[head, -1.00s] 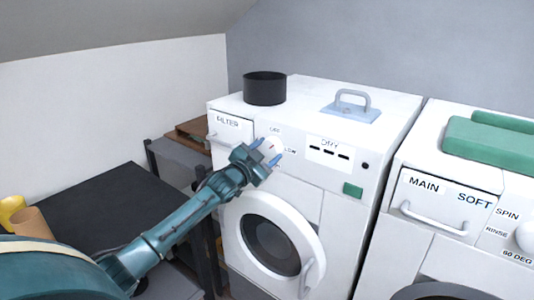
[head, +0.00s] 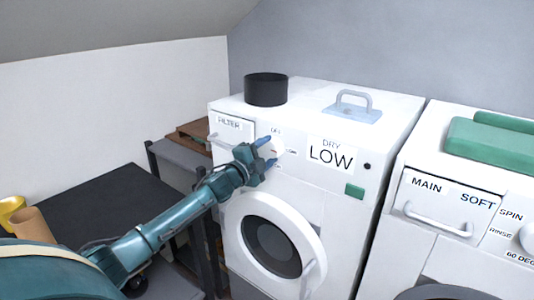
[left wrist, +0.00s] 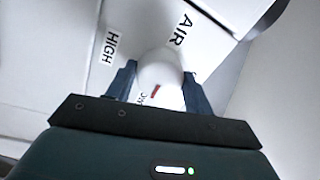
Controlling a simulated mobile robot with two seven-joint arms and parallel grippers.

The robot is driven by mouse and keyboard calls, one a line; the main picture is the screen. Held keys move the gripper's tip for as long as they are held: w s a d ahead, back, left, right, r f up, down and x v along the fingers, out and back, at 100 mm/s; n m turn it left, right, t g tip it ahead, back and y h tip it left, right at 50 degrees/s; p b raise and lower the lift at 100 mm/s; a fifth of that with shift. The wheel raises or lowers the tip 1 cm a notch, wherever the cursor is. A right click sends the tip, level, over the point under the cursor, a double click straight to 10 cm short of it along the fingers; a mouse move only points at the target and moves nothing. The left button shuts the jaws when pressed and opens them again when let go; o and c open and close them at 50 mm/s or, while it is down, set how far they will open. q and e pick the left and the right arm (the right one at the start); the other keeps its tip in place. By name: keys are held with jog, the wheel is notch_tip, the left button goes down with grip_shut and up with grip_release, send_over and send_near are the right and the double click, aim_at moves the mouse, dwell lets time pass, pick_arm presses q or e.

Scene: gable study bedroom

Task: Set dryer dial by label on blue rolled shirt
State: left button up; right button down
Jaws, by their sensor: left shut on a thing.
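The dryer (head: 335,235) is a white front-loader with a round door. Its white dial (head: 276,147) is on the upper front panel, partly covered by my left gripper (head: 268,153). In the left wrist view the dial (left wrist: 160,72) has a red mark and sits between the two blue fingers (left wrist: 160,88). The gripper is shut on it. Labels HIGH (left wrist: 110,46) and AIR (left wrist: 182,30) show beside it; another is mostly hidden. The dryer's display (head: 331,154) reads DRY LOW. No blue rolled shirt can be made out. My right gripper is out of view.
A black pot (head: 265,90) and a handled blue plate (head: 352,112) are on the dryer top. A white washer (head: 440,250) with green folded cloth (head: 490,150) stands at right. A dark table (head: 95,205) is at left.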

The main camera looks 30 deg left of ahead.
pick_arm(q)
jog(key=shift+m, duration=0.3)
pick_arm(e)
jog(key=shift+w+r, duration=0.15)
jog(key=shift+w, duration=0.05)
pick_arm(q)
jog(key=o, duration=1)
jog(key=shift+s, duration=0.15)
jog(key=shift+s+f, duration=0.1)
jog(key=shift+s, duration=0.2)
jog(key=s, duration=0.4)
jog(key=s+b, duration=0.1)
jog(key=s, duration=0.3)
jog(key=s+a+b, duration=0.1)
jog(key=s, duration=0.3)
jog(key=shift+s+f, duration=0.1)
jog(key=shift+f, duration=0.3)
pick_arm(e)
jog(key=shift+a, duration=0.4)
